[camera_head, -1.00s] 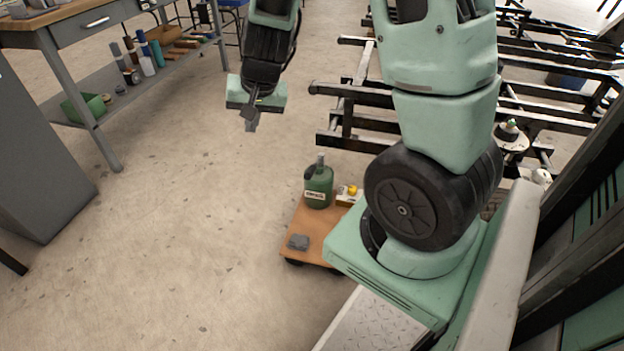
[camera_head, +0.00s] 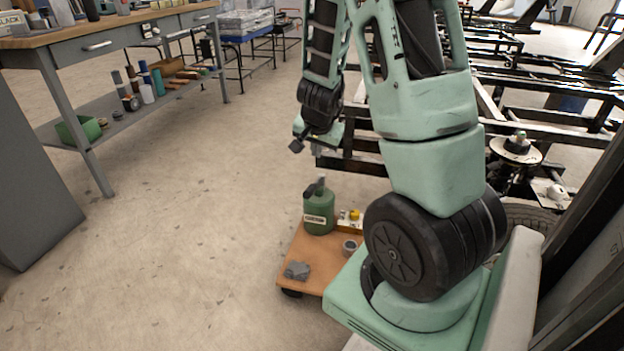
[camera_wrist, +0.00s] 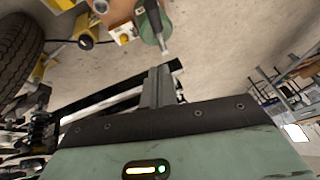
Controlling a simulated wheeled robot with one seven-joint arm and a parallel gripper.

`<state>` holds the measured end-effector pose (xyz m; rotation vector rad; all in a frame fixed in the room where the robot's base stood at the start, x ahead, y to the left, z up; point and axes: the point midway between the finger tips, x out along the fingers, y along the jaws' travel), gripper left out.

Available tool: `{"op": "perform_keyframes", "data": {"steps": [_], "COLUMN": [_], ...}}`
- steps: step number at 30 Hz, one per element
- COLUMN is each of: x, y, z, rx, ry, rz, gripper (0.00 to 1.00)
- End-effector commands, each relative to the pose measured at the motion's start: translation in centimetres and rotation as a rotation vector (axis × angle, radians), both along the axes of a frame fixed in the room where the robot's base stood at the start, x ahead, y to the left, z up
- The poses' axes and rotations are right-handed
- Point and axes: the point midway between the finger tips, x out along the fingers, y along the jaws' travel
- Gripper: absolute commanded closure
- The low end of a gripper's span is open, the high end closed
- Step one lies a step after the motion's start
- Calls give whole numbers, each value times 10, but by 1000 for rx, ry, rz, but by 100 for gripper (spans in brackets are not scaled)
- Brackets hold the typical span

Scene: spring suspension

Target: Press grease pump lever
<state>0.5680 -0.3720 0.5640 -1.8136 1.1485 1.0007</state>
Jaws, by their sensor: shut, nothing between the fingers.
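The grease pump (camera_head: 320,214) is a green canister with a pale label, standing upright on the orange-brown wheeled board. Its dark lever (camera_head: 316,187) is at the top. In the wrist view the green pump (camera_wrist: 148,30) is at the top centre, with the dark lever (camera_wrist: 154,15) in front of it. My gripper (camera_head: 319,161) is above the pump in the head view, partly hidden behind my wrist. In the wrist view its grey fingers (camera_wrist: 158,75) are together and empty, pointing towards the pump with a gap between them.
The wheeled board (camera_head: 305,250) also carries a grey rag (camera_head: 297,270), a grey cup (camera_head: 350,247) and a yellow-and-white item (camera_head: 350,217). Black metal frames (camera_head: 365,165) stand behind. A workbench (camera_head: 110,35) is at the left. The floor between is clear.

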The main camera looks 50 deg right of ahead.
Motion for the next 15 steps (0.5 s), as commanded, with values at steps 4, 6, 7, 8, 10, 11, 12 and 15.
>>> {"op": "perform_keyframes", "data": {"steps": [4, 6, 7, 8, 10, 11, 12, 15], "x": [3, 5, 6, 8, 12, 13, 16, 22], "y": [-3, -7, -8, -10, -15, -17, -20, -27], "z": [-11, -22, -27, -32, -45, -52, -59, -78], "rx": [0, 0, 1, 1, 1, 1, 1, 2], "ry": [0, 0, 1, 1, 1, 2, 1, 1], "rz": [-1, -2, -2, -1, 0, -2, -1, -1], "gripper": [100, 100, 100, 100, 100, 100, 100, 100]}}
